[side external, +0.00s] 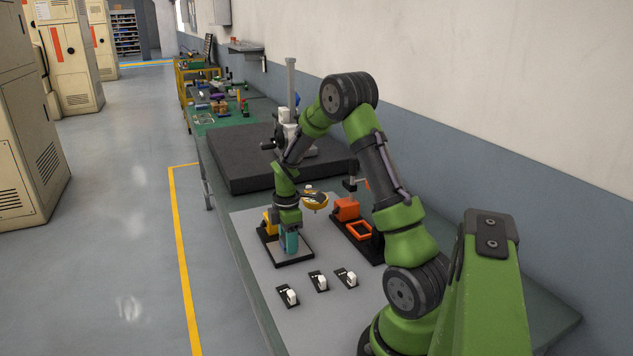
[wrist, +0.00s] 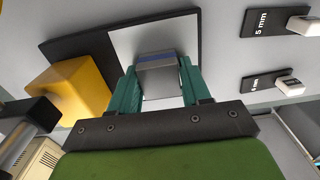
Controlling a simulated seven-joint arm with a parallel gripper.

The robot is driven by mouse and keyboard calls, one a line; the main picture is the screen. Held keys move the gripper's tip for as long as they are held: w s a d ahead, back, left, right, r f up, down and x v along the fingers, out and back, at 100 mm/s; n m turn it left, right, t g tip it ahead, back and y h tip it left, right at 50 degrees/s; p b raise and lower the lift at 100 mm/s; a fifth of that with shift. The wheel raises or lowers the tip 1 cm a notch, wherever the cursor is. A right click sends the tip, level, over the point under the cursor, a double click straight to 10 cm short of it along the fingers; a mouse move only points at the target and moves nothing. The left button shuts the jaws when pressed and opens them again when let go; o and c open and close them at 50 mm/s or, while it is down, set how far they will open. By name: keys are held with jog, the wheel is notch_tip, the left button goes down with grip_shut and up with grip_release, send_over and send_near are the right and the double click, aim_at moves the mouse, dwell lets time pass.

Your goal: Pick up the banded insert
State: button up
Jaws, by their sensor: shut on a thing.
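My gripper (wrist: 158,70) has teal fingers closed on the two sides of the banded insert (wrist: 158,60), a grey block with a blue band across it. In the side external view my gripper (side external: 289,242) points down over a pale plate with a black border (side external: 296,260). The insert is hidden by the fingers there. I cannot tell whether it touches the plate. A yellow block (wrist: 70,88) stands beside the plate, left of the fingers in the wrist view.
Several small black label plates with white blocks lie nearby, one marked 5 mm (wrist: 275,22). An orange block (side external: 346,208) and an orange square frame (side external: 358,229) sit on a black base to the right. A large dark slab (side external: 235,170) lies behind.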

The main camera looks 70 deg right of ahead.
grip_shut()
jog(key=shift+r, duration=0.1)
